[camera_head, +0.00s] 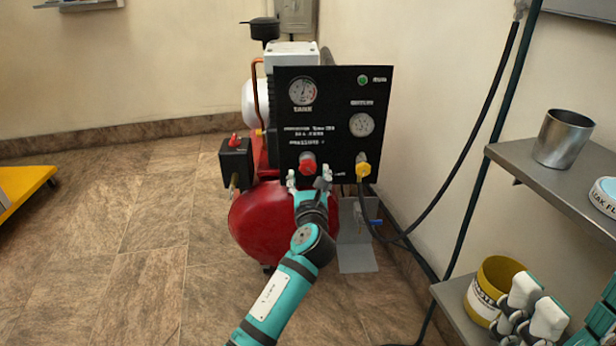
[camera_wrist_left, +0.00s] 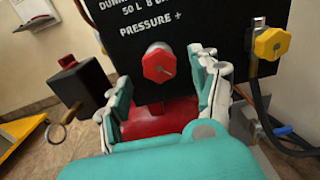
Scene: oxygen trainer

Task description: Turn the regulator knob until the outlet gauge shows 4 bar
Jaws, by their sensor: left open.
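The red regulator knob (camera_head: 308,163) sits low on the black panel (camera_head: 334,100); in the wrist view it is a red faceted knob (camera_wrist_left: 158,64) with a pale mark on its face. The outlet gauge (camera_head: 361,125) is at the panel's right; its needle is too small to read. The tank gauge (camera_head: 303,91) is at upper left. My left gripper (camera_head: 308,182) is open just below and in front of the knob, its fingers spread to either side in the wrist view (camera_wrist_left: 160,84), without visible contact. My right gripper (camera_head: 535,304) is at lower right; its jaw opening is unclear.
A yellow fitting (camera_head: 362,168) with a black hose is right of the knob. The red tank (camera_head: 262,222) lies beneath, with a black box (camera_head: 236,160) at left. Metal shelves at right hold a steel cup (camera_head: 563,139) and a yellow bin (camera_head: 494,290).

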